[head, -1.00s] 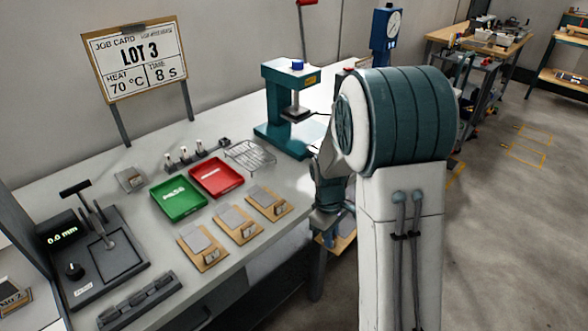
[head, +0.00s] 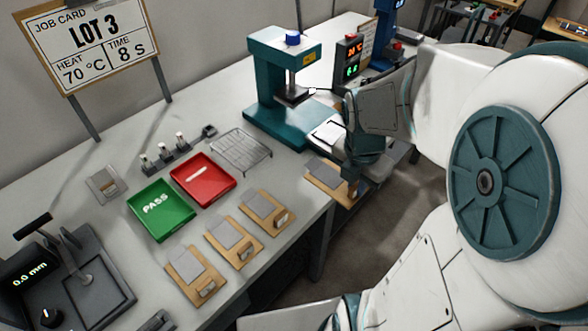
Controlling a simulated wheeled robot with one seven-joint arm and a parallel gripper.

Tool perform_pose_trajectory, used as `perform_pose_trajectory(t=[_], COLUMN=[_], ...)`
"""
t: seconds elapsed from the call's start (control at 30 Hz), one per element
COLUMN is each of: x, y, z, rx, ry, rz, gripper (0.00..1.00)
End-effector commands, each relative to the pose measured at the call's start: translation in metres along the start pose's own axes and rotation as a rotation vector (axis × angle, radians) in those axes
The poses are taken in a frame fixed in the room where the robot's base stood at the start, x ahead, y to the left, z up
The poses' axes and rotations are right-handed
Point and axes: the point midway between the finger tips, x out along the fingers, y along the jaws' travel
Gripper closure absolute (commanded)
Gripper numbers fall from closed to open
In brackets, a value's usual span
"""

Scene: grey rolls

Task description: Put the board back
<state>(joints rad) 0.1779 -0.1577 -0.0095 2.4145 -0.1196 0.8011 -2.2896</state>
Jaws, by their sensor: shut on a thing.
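My gripper (head: 352,187) is at the right front edge of the bench, shut on a wooden board (head: 345,200) that carries a grey sheet (head: 323,171). The held board looks about flat, at or just beyond the bench edge; I cannot tell whether it touches the bench. My arm hides its right end. Three similar boards with grey sheets lie in a row along the front of the bench: a left one (head: 208,292), a middle one (head: 246,257) and a right one (head: 283,218). The held board is right of this row.
A teal press (head: 262,85) stands behind the gripper, with a controller (head: 350,60) beside it. A wire rack (head: 240,150), red tray (head: 203,177) and green PASS tray (head: 162,208) lie behind the boards. A dark gauge (head: 85,275) is at left.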

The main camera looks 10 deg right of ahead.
Motion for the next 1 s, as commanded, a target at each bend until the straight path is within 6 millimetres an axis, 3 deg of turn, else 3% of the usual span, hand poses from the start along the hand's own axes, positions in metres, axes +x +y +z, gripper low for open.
perform_pose_trajectory(t=[0.17, 0.6, 0.83, 1.0], x=[0.012, 0.060, 0.070, 0.096], y=[0.020, 0.102, 0.116, 0.115], z=[-0.004, -0.015, -0.016, -0.020], rx=[-0.025, -0.024, -0.018, -0.018], ry=[0.003, 0.002, 0.001, 0.003], rz=[0.000, 0.001, 0.003, -0.001], gripper=[1.00, 1.00, 1.00, 1.00])
